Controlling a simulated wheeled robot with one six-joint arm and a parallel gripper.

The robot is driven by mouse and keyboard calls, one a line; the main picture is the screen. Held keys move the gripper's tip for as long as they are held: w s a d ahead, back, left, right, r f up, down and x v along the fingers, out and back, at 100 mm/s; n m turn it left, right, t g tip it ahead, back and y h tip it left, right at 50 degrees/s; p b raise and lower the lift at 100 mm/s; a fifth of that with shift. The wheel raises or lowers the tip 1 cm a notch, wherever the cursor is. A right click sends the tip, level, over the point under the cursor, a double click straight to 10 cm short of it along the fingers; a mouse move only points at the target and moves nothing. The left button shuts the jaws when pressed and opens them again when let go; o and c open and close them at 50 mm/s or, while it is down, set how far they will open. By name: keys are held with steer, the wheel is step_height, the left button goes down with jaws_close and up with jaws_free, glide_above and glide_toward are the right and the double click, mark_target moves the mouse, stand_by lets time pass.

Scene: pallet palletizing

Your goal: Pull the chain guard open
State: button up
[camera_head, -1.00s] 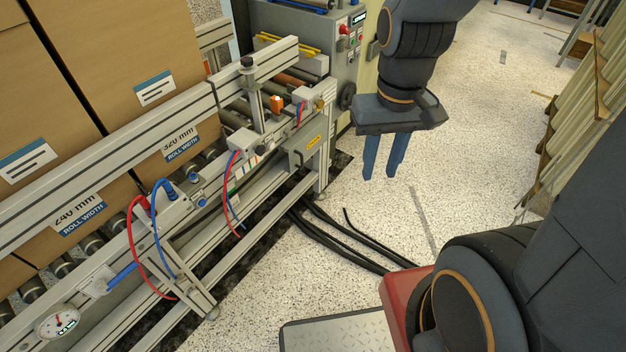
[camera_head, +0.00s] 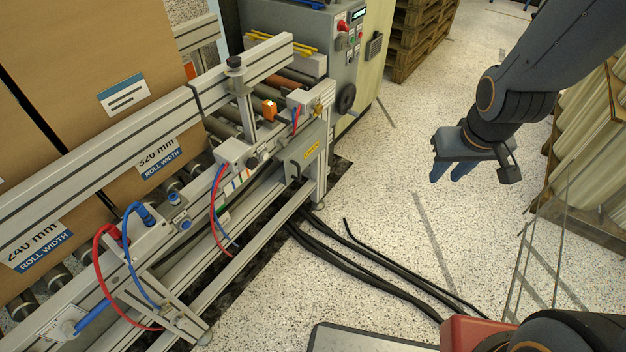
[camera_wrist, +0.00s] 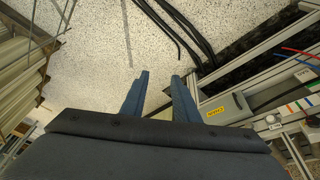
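The chain guard (camera_head: 304,152) is a grey box-like cover with a yellow label, low on the conveyor's right end in the head view. A dark handle (camera_head: 294,174) shows at its left side. The guard looks closed, though its edges are too small to be sure. It also shows at the right of the wrist view, with its yellow label (camera_wrist: 216,111). My gripper (camera_head: 450,173) hangs over the floor, well to the right of the guard and apart from it. Its two blue fingers (camera_wrist: 160,84) are spread with an empty gap between them.
The roller conveyor frame (camera_head: 225,95) carries large cardboard boxes (camera_head: 60,130) at left. A grey control cabinet (camera_head: 345,75) stands behind. Black cables (camera_head: 360,265) cross the floor. A wire-mesh panel (camera_head: 545,255) and leaning boards (camera_head: 590,150) stand at right. Speckled floor between is open.

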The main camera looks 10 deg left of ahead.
steer(key=w+a+f+n+t+y+b, duration=0.45)
steer(key=w+a+f+b, duration=0.35)
steer(key=w+a+f, duration=0.6)
steer(key=s+a+f+n+t+y+b, duration=0.1)
steer(key=s+a+f+n+y+b, duration=0.15)
steer(key=a+f+y+b, duration=0.35)
steer(key=s+a+f+n+t+y+b, duration=0.1)
steer(key=s+a+f+n+y+b, duration=0.25)
steer(key=a, duration=0.55)
steer(key=w+a+m+b, duration=0.2)
steer(key=w+a, duration=0.2)
steer(key=a, duration=0.1)
steer(key=shift+w+a+y, duration=0.2)
steer(key=shift+a+y, duration=0.05)
steer(key=shift+y, duration=0.15)
jaws_close()
